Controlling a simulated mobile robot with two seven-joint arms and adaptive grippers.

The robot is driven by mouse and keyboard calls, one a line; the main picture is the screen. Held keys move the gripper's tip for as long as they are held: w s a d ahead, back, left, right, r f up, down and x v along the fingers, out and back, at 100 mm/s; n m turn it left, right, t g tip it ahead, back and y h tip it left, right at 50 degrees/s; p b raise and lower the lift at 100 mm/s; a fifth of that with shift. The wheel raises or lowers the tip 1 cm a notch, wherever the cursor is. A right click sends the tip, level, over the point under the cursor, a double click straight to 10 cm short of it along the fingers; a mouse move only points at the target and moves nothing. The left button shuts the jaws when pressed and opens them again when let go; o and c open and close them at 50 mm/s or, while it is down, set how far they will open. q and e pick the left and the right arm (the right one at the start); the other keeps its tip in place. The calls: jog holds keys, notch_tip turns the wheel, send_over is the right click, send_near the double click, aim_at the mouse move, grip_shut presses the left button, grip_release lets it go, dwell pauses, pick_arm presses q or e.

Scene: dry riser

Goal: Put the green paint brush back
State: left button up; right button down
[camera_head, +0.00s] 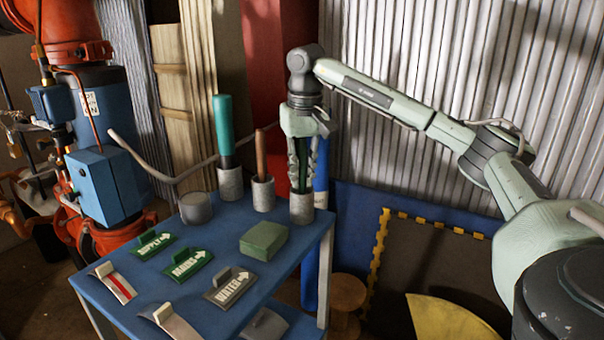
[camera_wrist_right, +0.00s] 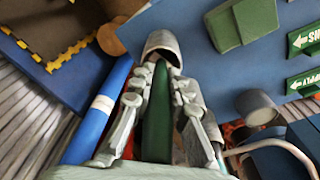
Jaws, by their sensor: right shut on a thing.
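My right gripper (camera_head: 303,176) points straight down and is shut on the dark green handle of the green paint brush (camera_wrist_right: 157,125). In the wrist view the handle runs between the fingers (camera_wrist_right: 160,98), and its far end reaches into the mouth of a grey cup (camera_wrist_right: 163,44). In the head view this cup (camera_head: 301,208) stands at the table's back right corner, and the brush is mostly hidden by the fingers. The brush looks upright; how deep it sits and its bristles are hidden. My left gripper is not in view.
Beside it on the blue table (camera_head: 208,303) stand a cup with a brown handle (camera_head: 261,155) and one with a teal handle (camera_head: 224,125). A grey pot (camera_head: 196,208), green block (camera_head: 264,241) and several label plates lie nearer. Corrugated wall (camera_head: 420,60) is behind.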

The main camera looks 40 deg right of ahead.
aim_at(303, 139)
jog(key=c, duration=1.5)
grip_release()
jog(key=shift+c, duration=0.2)
jog(key=shift+o, duration=0.3)
jog(key=r, duration=0.7)
jog(key=shift+s+a+r, duration=0.1)
jog(key=shift+s+a, duration=0.05)
jog(key=shift+s, duration=0.15)
notch_tip(303, 139, up, 2)
jog(key=shift+s+a+r, duration=0.1)
jog(key=shift+s, duration=0.05)
jog(key=shift+r, duration=0.35)
jog(key=shift+s+r, duration=0.15)
jog(key=shift+r, duration=0.5)
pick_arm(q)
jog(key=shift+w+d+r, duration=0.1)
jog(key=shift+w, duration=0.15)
pick_arm(e)
jog(key=shift+r, duration=0.25)
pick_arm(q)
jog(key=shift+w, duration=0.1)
